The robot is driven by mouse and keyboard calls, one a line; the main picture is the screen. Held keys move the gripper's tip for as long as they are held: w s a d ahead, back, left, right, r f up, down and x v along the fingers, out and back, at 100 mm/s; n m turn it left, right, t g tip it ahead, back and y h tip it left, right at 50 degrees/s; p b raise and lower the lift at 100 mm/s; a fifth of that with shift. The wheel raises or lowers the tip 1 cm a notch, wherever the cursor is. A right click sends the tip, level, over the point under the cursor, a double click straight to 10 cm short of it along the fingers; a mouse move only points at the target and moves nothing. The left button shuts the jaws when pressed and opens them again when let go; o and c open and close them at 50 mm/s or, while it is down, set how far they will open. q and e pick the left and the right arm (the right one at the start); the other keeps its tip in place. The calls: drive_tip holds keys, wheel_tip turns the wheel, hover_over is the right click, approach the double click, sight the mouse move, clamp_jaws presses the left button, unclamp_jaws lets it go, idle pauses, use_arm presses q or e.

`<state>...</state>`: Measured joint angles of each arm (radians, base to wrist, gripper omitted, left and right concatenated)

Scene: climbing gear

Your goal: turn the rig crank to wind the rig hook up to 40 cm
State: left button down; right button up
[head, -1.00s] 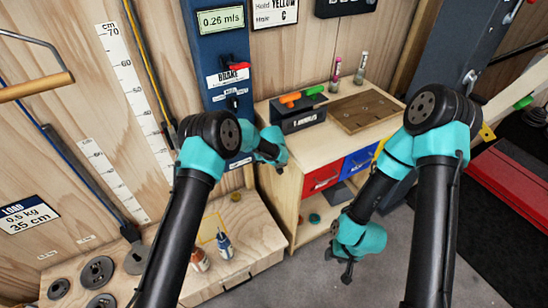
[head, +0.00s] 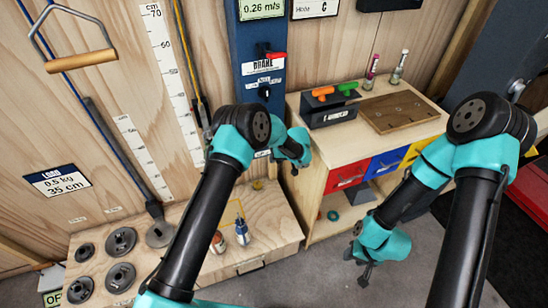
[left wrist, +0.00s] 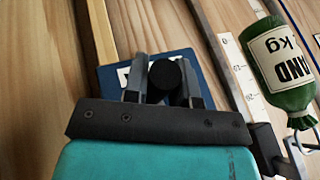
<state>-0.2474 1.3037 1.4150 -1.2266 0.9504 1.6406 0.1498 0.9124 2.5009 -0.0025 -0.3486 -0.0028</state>
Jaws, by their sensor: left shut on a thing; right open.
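In the left wrist view, my left gripper (left wrist: 166,92) is shut on a dark round knob, the rig crank's handle (left wrist: 164,74). A blue panel (left wrist: 112,85) with a white label lies behind it. In the head view, my left arm's teal wrist is against the blue column (head: 245,60) and hides the crank. A green sand bag (left wrist: 280,75) hangs at the right of the left wrist view, with a metal rig hook (left wrist: 297,142) at its neck. The load sign (head: 57,180) reads 0.5 kg, 35 cm. My right gripper (head: 364,272) is open and empty above the floor.
A red brake lever (head: 274,55) is on the column below a 0.26 m/s display (head: 262,8). A wooden cabinet (head: 312,190) with coloured drawers stands to the right. A low bench (head: 262,225) holds weight plates and two small bottles. The floor by my right gripper is clear.

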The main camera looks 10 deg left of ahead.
use_arm(q)
drive_tip(key=shift+w+a+r, duration=0.25)
drive_tip(key=shift+a+r, duration=0.1)
drive_tip(key=c, duration=1.3)
unclamp_jaws()
drive_tip(key=o, duration=0.4)
drive_tip(key=shift+s+d+f, duration=0.1)
drive_tip(key=shift+s+f, duration=0.05)
drive_tip(key=shift+c, duration=0.2)
drive_tip(key=shift+d, duration=0.1)
drive_tip(key=v, duration=1.7)
drive_tip(key=shift+r, duration=0.2)
